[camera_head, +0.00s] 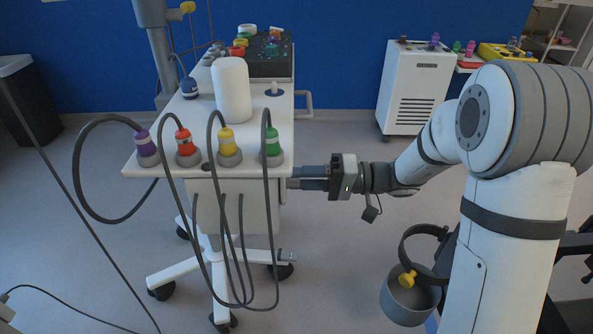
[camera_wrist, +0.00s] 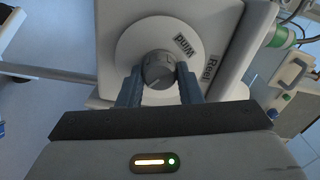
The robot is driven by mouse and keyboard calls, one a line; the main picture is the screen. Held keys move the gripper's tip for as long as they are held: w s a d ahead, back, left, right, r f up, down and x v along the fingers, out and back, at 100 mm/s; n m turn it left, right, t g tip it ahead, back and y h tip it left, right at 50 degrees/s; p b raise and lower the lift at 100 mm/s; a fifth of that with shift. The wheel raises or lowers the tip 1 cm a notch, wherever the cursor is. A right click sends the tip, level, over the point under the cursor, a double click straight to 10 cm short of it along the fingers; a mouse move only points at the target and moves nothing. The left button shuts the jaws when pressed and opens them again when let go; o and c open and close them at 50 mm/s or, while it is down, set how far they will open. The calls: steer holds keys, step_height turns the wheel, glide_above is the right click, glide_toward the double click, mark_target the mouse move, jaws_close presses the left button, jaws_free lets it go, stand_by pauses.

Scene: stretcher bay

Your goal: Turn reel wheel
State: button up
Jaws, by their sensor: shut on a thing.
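The reel wheel (camera_wrist: 126,50) is a pale round disc on the side of the white cart, with labels reading "Wind" and "Reel". A grey knob (camera_wrist: 157,68) sits at its middle. My gripper (camera_wrist: 159,84) is shut on this knob, one finger on each side, in the wrist view. In the head view my gripper (camera_head: 300,178) reaches left to the cart's right side, below its top. The wheel itself is hidden there.
The white cart (camera_head: 215,120) carries purple, red, yellow and green plugs with hanging grey hoses along its front edge. A white cylinder (camera_head: 232,90) stands behind them. A white cabinet (camera_head: 415,85) stands at the back right. Floor is open between cart and cabinet.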

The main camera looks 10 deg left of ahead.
steer(key=shift+s+d+f+n+p, duration=0.1)
steer(key=shift+s+n+p, duration=0.05)
steer(key=shift+n+p, duration=4.75)
steer(key=shift+s+r+n+p, duration=0.1)
steer(key=shift+s+n+p, duration=0.1)
steer(key=shift+n+p, duration=4.7)
steer(key=shift+s+d+f+n+p, duration=0.15)
steer(key=shift+n+p, duration=2.95)
steer(key=shift+p, duration=3.6)
steer(key=shift+a, duration=0.1)
steer(key=o, duration=1)
steer(key=shift+w, duration=0.1)
